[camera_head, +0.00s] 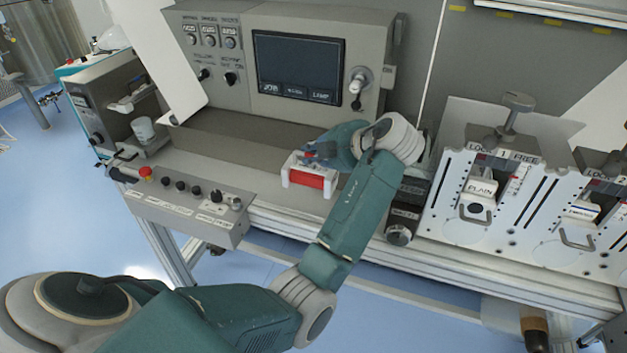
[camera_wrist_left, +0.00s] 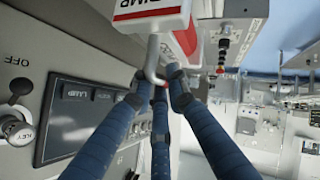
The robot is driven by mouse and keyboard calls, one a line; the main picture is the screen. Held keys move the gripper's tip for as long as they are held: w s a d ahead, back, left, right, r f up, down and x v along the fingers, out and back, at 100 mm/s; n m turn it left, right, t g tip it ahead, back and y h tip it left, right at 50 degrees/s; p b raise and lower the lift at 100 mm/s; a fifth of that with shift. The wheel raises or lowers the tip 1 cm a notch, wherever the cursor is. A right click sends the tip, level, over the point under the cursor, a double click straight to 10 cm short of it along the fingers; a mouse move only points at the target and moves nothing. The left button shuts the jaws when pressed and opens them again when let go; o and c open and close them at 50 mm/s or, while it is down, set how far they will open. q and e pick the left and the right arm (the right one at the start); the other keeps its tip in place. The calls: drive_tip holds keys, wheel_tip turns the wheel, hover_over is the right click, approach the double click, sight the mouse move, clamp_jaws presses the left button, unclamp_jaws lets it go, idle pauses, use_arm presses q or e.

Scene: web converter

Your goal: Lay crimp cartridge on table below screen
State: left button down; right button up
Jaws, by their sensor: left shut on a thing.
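The crimp cartridge (camera_head: 308,178) is a small white block with a red middle. It is in front of the table surface (camera_head: 225,160) below the dark screen (camera_head: 298,66) in the head view; I cannot tell whether it touches the table. My left gripper (camera_head: 318,153) reaches it from the right. In the left wrist view the gripper's blue fingers (camera_wrist_left: 160,82) are shut on the grey handle (camera_wrist_left: 153,60) of the cartridge, whose white end (camera_wrist_left: 150,12) shows lettering. The screen (camera_wrist_left: 75,118) also shows there. My right gripper is in neither view.
A button box (camera_head: 187,203) with a red knob sits at the table's front left. Slotted stations (camera_head: 495,205) with a PLAIN cartridge (camera_head: 481,193) stand to the right. The table left of the held cartridge is clear.

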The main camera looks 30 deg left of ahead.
sight(313, 172)
use_arm(q)
drive_tip(key=f, duration=0.3)
drive_tip(key=shift+w+f+p, duration=0.25)
drive_tip(key=shift+f+p, duration=0.1)
drive_tip(key=shift+f, duration=0.8)
drive_tip(key=shift+s+f, duration=0.1)
drive_tip(key=shift+f, duration=0.25)
wheel_tip(313, 172, down, 4)
drive_tip(key=shift+r+p, duration=0.1)
drive_tip(key=shift+p, duration=0.55)
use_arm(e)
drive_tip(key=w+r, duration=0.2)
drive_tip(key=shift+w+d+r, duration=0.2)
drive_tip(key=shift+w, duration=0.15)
use_arm(q)
drive_tip(key=c, duration=1.8)
unclamp_jaws()
drive_tip(key=shift+c, duration=0.2)
drive_tip(key=shift+o, duration=0.6)
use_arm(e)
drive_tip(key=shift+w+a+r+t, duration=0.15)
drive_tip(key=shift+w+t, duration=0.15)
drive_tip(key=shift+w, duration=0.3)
